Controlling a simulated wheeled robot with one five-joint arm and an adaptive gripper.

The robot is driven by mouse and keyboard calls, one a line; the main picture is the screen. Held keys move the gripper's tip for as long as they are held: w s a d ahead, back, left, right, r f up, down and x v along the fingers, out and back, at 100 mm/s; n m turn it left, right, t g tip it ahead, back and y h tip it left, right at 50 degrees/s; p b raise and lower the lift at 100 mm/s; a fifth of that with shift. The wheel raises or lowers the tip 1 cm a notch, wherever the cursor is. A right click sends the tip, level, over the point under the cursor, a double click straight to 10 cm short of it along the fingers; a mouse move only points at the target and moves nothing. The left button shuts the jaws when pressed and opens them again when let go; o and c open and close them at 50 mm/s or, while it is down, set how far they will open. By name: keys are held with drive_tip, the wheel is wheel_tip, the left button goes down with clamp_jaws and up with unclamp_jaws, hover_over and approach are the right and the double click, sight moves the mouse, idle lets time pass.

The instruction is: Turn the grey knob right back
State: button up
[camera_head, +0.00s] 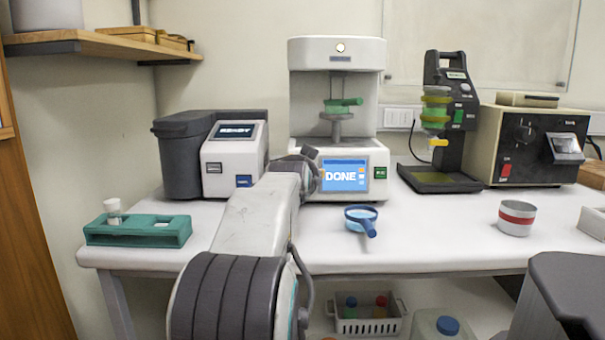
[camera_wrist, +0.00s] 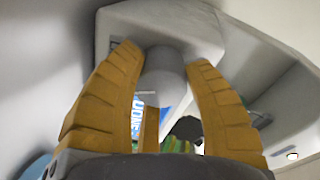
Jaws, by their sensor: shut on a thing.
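The grey knob (camera_wrist: 162,78) shows in the wrist view as a rounded grey cylinder between the ridged orange-brown fingers of my gripper (camera_wrist: 163,60). The fingers are closed in around it, one at each side and part of another below. The knob sits at the front of a white machine, whose blue screen shows behind. In the head view, my gripper (camera_head: 312,172) is at the lower left front of the white tester (camera_head: 350,152), left of its screen (camera_head: 343,176) reading "DONE". There my arm's end hides the knob, and I cannot tell its turned angle.
A white-and-grey device (camera_head: 228,160) reading "READY" stands left of the tester. A teal rack (camera_head: 138,230) lies at the table's front left. A blue-rimmed strainer (camera_head: 362,218) and a red-banded cup (camera_head: 516,218) stand to the right. The white table (camera_head: 440,228) between them is clear.

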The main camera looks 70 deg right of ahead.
drive_tip(key=shift+r, duration=0.2)
drive_tip(key=shift+c, duration=1)
drive_tip(key=shift+n+b, duration=0.45)
drive_tip(key=shift+n, duration=0.45)
drive_tip(key=n, duration=0.3)
drive_tip(key=shift+w+r+h+b, duration=0.1)
drive_tip(key=shift+r+h+b, duration=0.1)
drive_tip(key=shift+h+b, duration=0.15)
drive_tip(key=shift+c, duration=0.2)
drive_tip(key=o, duration=1.2)
drive_tip(key=shift+f, duration=0.25)
